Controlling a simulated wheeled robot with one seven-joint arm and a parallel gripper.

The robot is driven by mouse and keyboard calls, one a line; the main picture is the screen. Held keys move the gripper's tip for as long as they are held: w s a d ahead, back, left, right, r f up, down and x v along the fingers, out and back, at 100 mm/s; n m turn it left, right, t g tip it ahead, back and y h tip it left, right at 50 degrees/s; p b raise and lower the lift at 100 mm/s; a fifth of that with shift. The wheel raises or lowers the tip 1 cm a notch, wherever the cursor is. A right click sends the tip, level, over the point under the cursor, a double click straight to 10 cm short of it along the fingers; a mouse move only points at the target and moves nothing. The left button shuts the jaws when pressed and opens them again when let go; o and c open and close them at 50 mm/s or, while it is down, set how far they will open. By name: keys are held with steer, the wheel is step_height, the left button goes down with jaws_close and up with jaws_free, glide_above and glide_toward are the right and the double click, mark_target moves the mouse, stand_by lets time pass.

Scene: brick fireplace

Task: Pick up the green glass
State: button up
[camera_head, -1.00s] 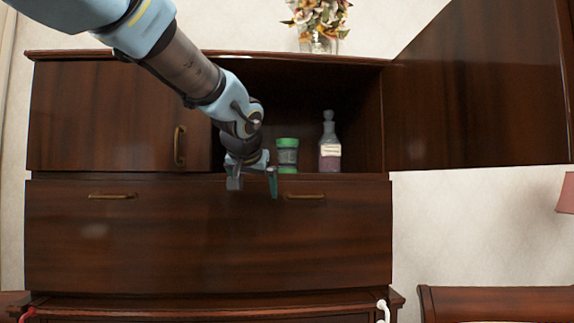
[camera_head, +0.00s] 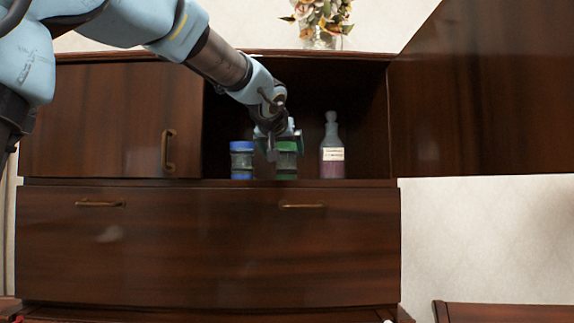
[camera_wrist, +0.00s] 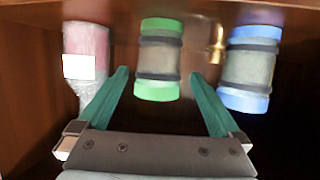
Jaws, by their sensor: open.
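The green glass (camera_head: 287,160) is a jar with a green lid and green base, standing in the open cabinet compartment. In the wrist view the green glass (camera_wrist: 159,60) lies ahead of and between my open fingers, its near end close to the level of the fingertips. My gripper (camera_head: 279,147) is at the compartment in the head view, overlapping the left side of the green glass; in the wrist view my gripper (camera_wrist: 157,75) shows spread teal fingers with nothing between the pads. I cannot tell whether a finger touches the glass.
A blue-lidded jar (camera_head: 242,161) stands just left of the green glass, and a bottle with pinkish liquid (camera_head: 332,150) stands to its right. The cabinet door (camera_head: 480,90) is swung open at right. A closed door (camera_head: 105,120) bounds the compartment at left.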

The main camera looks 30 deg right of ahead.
mark_target(288, 162)
steer(key=p+x, duration=0.2)
steer(key=x, duration=0.6)
steer(key=shift+d+p, duration=0.2)
steer(key=shift+p, duration=0.15)
steer(key=c, duration=1.4)
